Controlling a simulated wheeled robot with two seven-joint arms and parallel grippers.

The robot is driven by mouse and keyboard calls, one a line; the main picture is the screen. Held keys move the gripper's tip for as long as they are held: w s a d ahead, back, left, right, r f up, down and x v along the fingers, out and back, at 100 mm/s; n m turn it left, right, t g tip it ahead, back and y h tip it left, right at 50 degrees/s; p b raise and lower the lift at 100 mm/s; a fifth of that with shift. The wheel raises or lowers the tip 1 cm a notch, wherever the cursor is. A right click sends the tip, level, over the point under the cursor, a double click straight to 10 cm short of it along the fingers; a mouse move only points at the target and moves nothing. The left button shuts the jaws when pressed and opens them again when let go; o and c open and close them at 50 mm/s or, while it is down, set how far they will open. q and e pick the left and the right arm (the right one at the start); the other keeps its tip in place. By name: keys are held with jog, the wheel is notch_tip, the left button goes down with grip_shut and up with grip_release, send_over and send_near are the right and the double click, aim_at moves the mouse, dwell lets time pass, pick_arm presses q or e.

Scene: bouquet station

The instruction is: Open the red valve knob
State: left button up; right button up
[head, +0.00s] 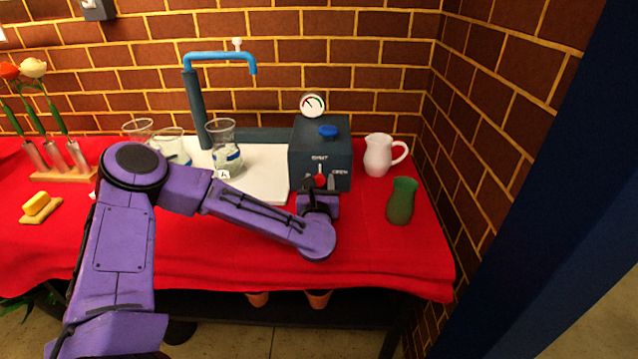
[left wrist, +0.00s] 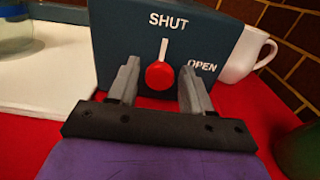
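The red valve knob (left wrist: 159,76) is on the front of a dark blue-grey box (head: 305,150). Its white pointer points up at the word SHUT; the word OPEN is to the lower right. In the head view the knob (head: 320,180) shows partly above my left gripper (head: 319,186). In the left wrist view my left gripper (left wrist: 158,85) is open, with one finger on each side of the knob. A gap shows between the knob and each finger. My right gripper is not in view.
A blue knob (head: 328,131) and a gauge (head: 313,105) top the box. A white jug (head: 379,155) and green vase (head: 401,201) stand to its right. Glass beakers (head: 223,145) stand left, below a blue spout (head: 220,55). The red cloth's front is mostly clear.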

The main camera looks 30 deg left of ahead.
pick_arm(q)
jog(key=c, duration=0.7)
jog(key=shift+m, duration=0.3)
jog(key=m, duration=0.3)
jog(key=shift+d+m, duration=0.1)
jog(key=shift+m, duration=0.2)
jog(key=m+p, duration=0.1)
jog(key=m, duration=0.3)
jog(key=shift+m, duration=0.3)
jog(key=m+p, duration=0.1)
jog(key=m, duration=0.4)
jog(key=shift+w+d, duration=0.1)
jog(key=shift+f+m+p, duration=0.15)
jog(key=shift+m+p, duration=0.45)
jog(key=shift+m, duration=1.4)
